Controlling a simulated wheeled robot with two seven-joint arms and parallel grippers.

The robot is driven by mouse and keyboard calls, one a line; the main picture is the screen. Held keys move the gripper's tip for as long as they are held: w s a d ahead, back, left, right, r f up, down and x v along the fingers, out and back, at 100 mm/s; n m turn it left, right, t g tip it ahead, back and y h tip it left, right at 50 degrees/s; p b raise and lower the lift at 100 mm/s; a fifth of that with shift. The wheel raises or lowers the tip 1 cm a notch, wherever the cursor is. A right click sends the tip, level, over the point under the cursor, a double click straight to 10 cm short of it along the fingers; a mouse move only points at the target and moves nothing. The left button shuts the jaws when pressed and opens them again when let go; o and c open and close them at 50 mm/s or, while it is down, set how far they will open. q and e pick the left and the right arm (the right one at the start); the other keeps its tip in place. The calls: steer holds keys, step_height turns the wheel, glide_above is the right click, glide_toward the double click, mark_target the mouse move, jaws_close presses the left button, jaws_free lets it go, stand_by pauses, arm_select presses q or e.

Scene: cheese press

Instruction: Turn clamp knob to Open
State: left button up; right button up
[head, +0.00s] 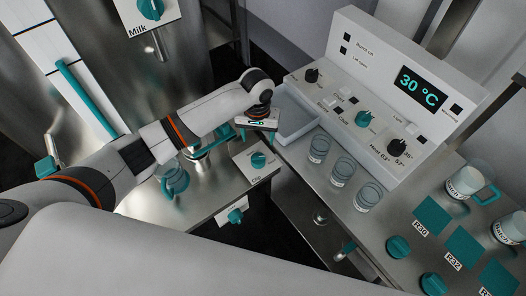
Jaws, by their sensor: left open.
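Another teal knob (363,118) is on the sloped white control panel, between two black knobs. A third teal knob (235,215) is on the bench's front face. My left gripper (258,124) is open, pointing down just beyond the bench plate's knob and apart from it. My right gripper is not in view.
The control panel (420,92) reads 30 °C. Three glasses (342,171) stand in front of it, beside a whitish tray (298,112). A glass jug (174,180) stands under my left arm. A dark gap separates the two benches. Teal squares (432,215) lie at right.

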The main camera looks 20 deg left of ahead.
mark_target(258, 156)
arm_select(q)
steer(key=f, duration=1)
steer(key=shift+s+f, duration=0.1)
steer(key=shift+s, duration=0.1)
steer(key=shift+f, duration=0.5)
steer(key=c, duration=1)
steer(key=shift+o, duration=0.2)
